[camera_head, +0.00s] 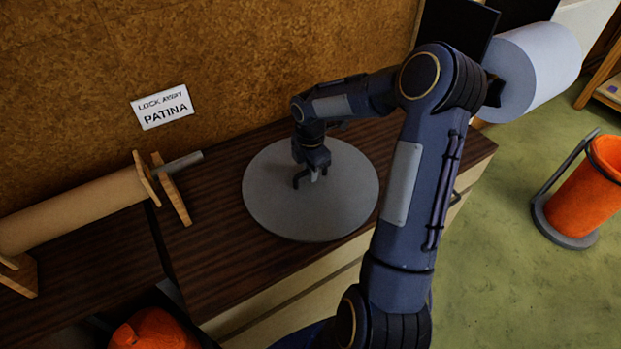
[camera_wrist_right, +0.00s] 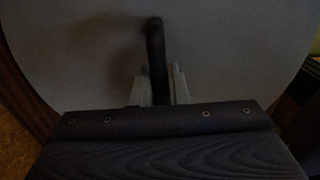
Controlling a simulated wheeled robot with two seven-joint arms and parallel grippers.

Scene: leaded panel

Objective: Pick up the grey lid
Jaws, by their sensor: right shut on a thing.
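The grey lid (camera_head: 311,213) is a wide, flat disc on the dark wooden cabinet top in the head view. It fills most of the right wrist view (camera_wrist_right: 90,50). A dark handle (camera_wrist_right: 155,48) stands up from it. My right gripper (camera_head: 312,178) reaches down over the middle of the lid, and its fingers (camera_wrist_right: 158,85) are shut on the handle. The lid looks level; I cannot tell whether it rests on the top or is slightly raised. My left gripper is out of view.
The dark wooden cabinet top (camera_head: 215,262) has bare room left of the lid. A brown paper roll (camera_head: 75,210) on a wooden stand is at the left. A sign (camera_head: 162,107) hangs on the wall behind. A pale roll (camera_head: 535,68) and an orange bin (camera_head: 590,190) are at the right.

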